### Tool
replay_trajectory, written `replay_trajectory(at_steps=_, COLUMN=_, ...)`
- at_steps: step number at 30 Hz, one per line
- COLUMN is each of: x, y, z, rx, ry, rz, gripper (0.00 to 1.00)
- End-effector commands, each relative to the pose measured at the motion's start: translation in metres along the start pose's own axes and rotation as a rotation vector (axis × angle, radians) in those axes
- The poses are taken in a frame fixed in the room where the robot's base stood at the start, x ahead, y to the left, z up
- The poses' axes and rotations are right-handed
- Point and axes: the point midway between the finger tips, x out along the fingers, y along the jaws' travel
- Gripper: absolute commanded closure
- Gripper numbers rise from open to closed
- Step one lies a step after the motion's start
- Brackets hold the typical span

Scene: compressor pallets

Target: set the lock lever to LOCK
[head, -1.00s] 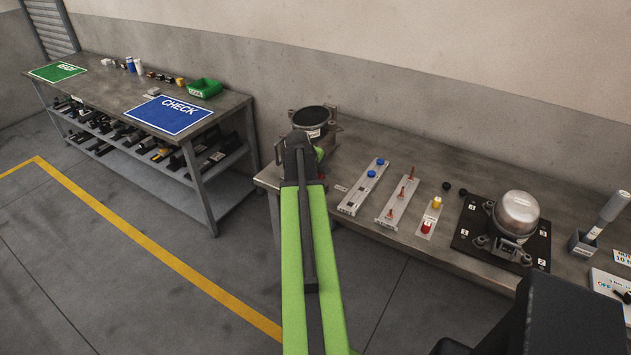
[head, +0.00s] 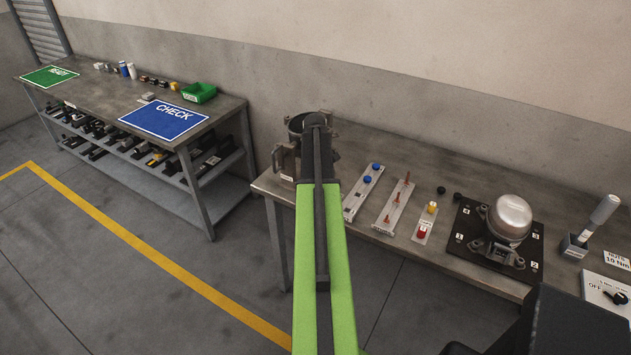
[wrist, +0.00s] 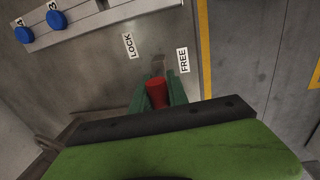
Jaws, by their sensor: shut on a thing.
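In the wrist view the lock lever's red handle (wrist: 157,94) stands between the green fingers of my gripper (wrist: 158,86). The gripper is shut on it. A LOCK label (wrist: 129,45) lies on the bench to the left of the handle and a FREE label (wrist: 182,60) to the right. The handle is between the two labels sideways; its exact lever angle is hard to tell. In the head view my arm hides the lever, the labels and the fingertips.
Right of the arm are a plate with blue knobs (head: 362,190), a plate with copper pins (head: 395,205) and a domed compressor (head: 510,218). The CHECK mat (head: 163,118) lies on the other table.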

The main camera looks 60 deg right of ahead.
Motion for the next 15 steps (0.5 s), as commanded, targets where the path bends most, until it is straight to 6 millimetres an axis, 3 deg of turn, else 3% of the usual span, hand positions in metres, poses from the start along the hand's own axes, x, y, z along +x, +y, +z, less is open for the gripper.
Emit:
replay_trajectory(at_steps=1, x=0.0, y=0.009, z=0.0, rx=0.004, ry=-0.005, rz=-0.043, gripper=1.0)
replay_trajectory(at_steps=4, x=0.001, y=0.011, z=0.0, rx=0.0, ry=-0.006, rz=-0.108, gripper=1.0)
replay_trajectory(at_steps=15, x=0.004, y=0.02, z=-0.001, rx=-0.005, ry=-0.007, rz=-0.106, gripper=1.0)
